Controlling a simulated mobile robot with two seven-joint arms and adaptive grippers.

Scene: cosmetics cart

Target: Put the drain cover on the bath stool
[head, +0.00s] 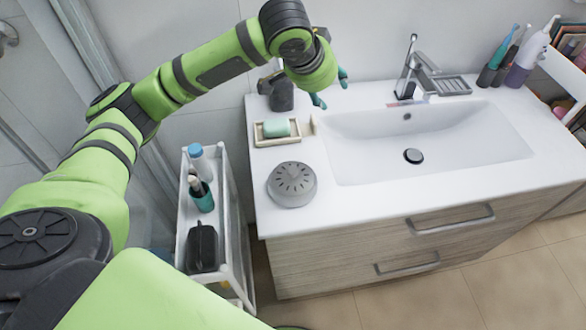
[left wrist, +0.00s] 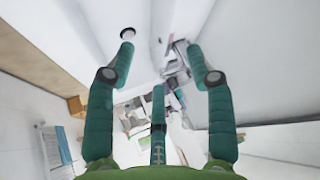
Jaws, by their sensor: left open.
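A grey, round, domed piece with slots in its top, which looks like the drain cover (head: 291,184), lies on the white counter left of the basin. My left gripper (head: 331,88) is above the back of the counter, behind and to the right of the grey piece and apart from it. Its teal fingers are spread and empty, as the left wrist view also shows (left wrist: 160,62). I cannot make out the grey piece in the left wrist view. No bath stool can be made out in either view. My right gripper is not in view.
A soap dish (head: 276,140) with green soap and a dark dispenser (head: 281,95) stand behind the grey piece. The basin (head: 455,140) has a black stopper (head: 413,156) and a tap (head: 412,70). A white cart (head: 240,225) with bottles stands left of the counter.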

